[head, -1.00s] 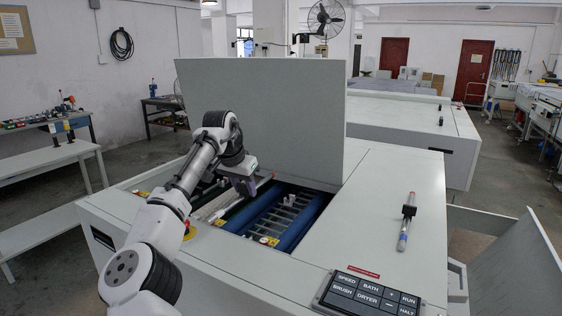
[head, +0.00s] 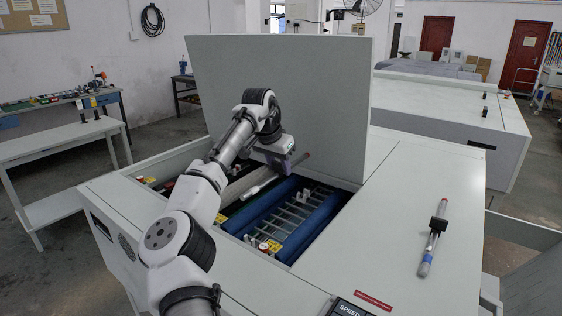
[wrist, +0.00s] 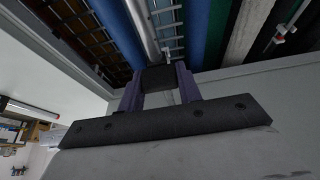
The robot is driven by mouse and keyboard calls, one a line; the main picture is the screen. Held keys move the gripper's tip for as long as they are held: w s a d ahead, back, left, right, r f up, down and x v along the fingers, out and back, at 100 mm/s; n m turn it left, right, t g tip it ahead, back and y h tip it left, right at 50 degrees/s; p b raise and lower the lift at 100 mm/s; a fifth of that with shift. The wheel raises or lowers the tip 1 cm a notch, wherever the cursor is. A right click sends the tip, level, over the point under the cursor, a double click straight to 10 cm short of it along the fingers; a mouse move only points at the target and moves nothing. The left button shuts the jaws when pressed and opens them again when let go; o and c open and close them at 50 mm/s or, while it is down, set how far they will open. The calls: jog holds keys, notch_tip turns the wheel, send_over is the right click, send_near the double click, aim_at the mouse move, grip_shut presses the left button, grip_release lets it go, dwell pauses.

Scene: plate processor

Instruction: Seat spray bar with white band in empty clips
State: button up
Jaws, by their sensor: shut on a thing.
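The spray bar with the white band (head: 260,187) hangs in my gripper (head: 282,164) over the open bay, slanting from lower left to upper right. In the wrist view my gripper (wrist: 160,82) has its purple fingers closed on the bar's black grip block (wrist: 158,77). The pale bar (wrist: 143,30) runs up out of the picture from that block. White clips show at the far end (head: 307,193) and near end (head: 264,250) of the rack between the blue rollers; no bar is visible in them. How high the bar is above them I cannot tell.
A raised grey lid (head: 285,90) stands behind the bay. Blue rollers (head: 325,215) flank the rack. A second bar with a blue band (head: 428,256) and black block lies on the right deck, which is otherwise clear. Yellow tags (head: 275,246) mark the bay edge.

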aim_at(268, 179)
notch_tip(268, 179, down, 12)
jog(key=b, duration=0.6)
jog(key=shift+f+b, duration=0.45)
jog(key=shift+f, duration=0.8)
jog(key=o, duration=1.1)
jog(key=shift+o, duration=0.2)
jog(key=b+v, duration=0.2)
jog(key=v, duration=1.1)
jog(key=shift+r+b, duration=0.35)
jog(key=shift+r, duration=0.1)
